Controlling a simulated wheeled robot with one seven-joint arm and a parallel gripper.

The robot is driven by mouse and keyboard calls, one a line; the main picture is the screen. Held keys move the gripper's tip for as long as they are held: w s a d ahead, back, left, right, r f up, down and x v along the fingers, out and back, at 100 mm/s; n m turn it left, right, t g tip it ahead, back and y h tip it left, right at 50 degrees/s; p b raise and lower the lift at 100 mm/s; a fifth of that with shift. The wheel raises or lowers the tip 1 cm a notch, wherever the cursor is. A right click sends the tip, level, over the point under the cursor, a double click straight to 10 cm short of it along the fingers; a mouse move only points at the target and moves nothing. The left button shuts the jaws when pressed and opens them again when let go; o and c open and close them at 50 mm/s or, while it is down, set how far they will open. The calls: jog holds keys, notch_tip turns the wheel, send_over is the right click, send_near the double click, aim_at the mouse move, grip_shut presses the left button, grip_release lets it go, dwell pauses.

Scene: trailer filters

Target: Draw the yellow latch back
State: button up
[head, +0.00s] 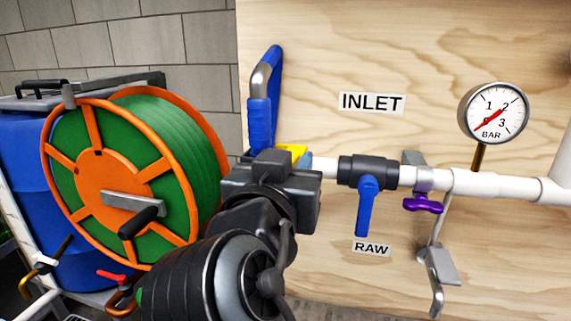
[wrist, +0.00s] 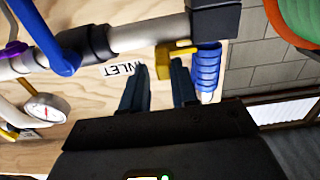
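The yellow latch (head: 295,151) shows in the head view as a small patch just behind my gripper, mostly hidden by it. In the wrist view the yellow latch (wrist: 163,62) has a block part and a short arm pointing right, beside the white pipe's black fitting. My gripper (wrist: 158,68) is open, its two dark fingers apart. The latch's block appears in the gap between the fingertips, nearer the right finger. I cannot tell whether either finger touches it. In the head view my gripper (head: 272,165) hides its fingertips.
A blue-gripped grey handle (head: 262,110) rises just above my gripper. The green hose reel (head: 125,180) stands close on the left. To the right are the blue-handled RAW valve (head: 367,195), purple wing handle (head: 423,203) and pressure gauge (head: 493,113). Plywood (head: 330,50) backs them.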

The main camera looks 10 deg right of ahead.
jog(key=shift+o, duration=1.1)
jog(key=shift+w+d, duration=0.1)
jog(key=b+v, duration=0.1)
jog(key=v, duration=0.7)
